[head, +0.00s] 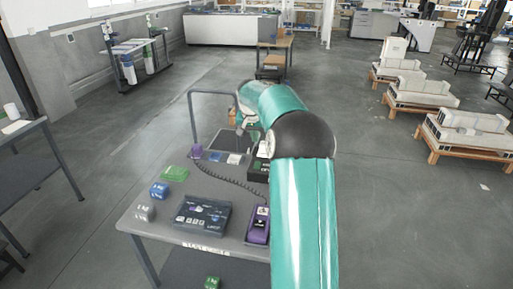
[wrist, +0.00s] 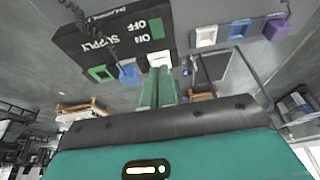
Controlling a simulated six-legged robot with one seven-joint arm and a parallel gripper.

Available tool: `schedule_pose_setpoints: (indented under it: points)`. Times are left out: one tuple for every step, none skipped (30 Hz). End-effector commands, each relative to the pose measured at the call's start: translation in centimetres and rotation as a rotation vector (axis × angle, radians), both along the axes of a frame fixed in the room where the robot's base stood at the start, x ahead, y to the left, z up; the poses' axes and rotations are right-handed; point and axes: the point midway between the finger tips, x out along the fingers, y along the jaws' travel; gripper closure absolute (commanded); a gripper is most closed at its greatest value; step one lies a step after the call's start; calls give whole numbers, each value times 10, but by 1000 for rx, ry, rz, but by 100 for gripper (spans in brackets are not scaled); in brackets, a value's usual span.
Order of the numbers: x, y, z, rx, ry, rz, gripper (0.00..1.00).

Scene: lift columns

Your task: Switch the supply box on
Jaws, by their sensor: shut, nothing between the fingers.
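The supply box (wrist: 90,45) is a black box at the upper left of the wrist view, with upside-down SUPPLY, ON and OFF lettering. A green piece (wrist: 157,28) sits beside the ON and OFF words; I cannot tell its position. Green, blue and white tabs line the box's near edge. My gripper (wrist: 157,75) is shut and empty, its teal fingers pointing toward the white tab; I cannot tell if they touch it. In the head view, a black box (head: 258,171) with a green patch stands at the bench's right side, partly hidden by my arm.
The grey bench (head: 150,230) holds a dark panel (head: 203,214), a purple device (head: 258,226) with a coiled cable, and green, blue and grey blocks at left. A grey metal frame (head: 213,93) rises at the bench's back.

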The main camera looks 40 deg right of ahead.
Motion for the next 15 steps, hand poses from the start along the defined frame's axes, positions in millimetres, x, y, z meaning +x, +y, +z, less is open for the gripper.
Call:
schedule_pose_setpoints:
  points:
    - [1, -3, -7, 2, 2, -2, 100]
    - [2, -4, -11, 2, 2, -2, 100]
    - [3, -6, -17, 2, 0, -3, 100]
    - [4, -7, -22, 2, 1, -3, 100]
    - [6, -9, -28, 2, 2, -3, 100]
    - [7, -11, -35, 4, 2, -3, 100]
    - [9, -13, -41, 3, 1, -3, 100]
    - [10, -14, -47, 3, 1, -3, 100]
    - [12, -17, -54, 2, 1, -3, 100]
    - [13, -18, -60, 3, 1, -4, 100]
    - [15, -20, -66, 3, 1, -4, 100]
    - [17, -22, -73, 2, 1, -4, 100]
    - [18, -24, -79, 3, 1, -4, 100]
    - [19, -25, -84, 3, 1, -4, 100]
    - [20, -28, -91, 3, 1, -4, 100]
